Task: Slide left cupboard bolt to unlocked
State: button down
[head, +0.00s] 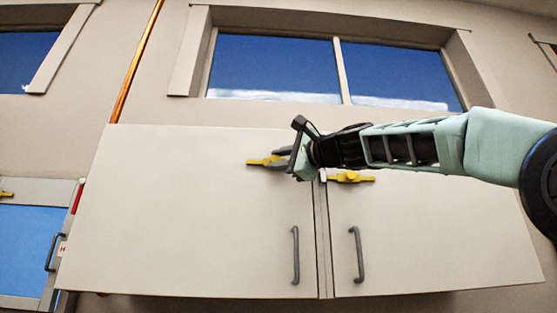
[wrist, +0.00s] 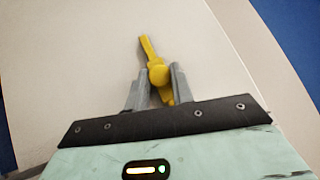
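The left cupboard bolt (head: 263,161) is a yellow bar with a round knob, mounted near the upper right corner of the left cupboard door (head: 190,210). In the wrist view its knob (wrist: 159,75) sits between the two grey fingers of my gripper (wrist: 161,77), which appear to touch it on both sides. The bar sticks out beyond the fingertips, and its near end shows between the fingers. In the head view my gripper (head: 283,158) reaches the bolt from the right and hides part of it.
A second yellow bolt (head: 351,177) is on the right cupboard door (head: 430,230), just below my wrist. Grey vertical handles (head: 296,255) (head: 358,254) stand out lower on the doors. A window (head: 280,68) is above. A blue-panelled cabinet (head: 22,250) is at far left.

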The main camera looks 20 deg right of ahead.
jog(key=c, duration=1.2)
grip_release()
jog(key=shift+w+a, duration=0.1)
jog(key=shift+a, duration=0.2)
jog(key=shift+d, duration=0.1)
jog(key=shift+s+d+f+b, duration=0.2)
jog(key=shift+s+b, duration=0.2)
jog(key=shift+b, duration=0.05)
jog(key=b+v, duration=0.8)
jog(key=v, duration=0.8)
jog(key=shift+s+d, duration=0.2)
jog(key=shift+s, duration=0.1)
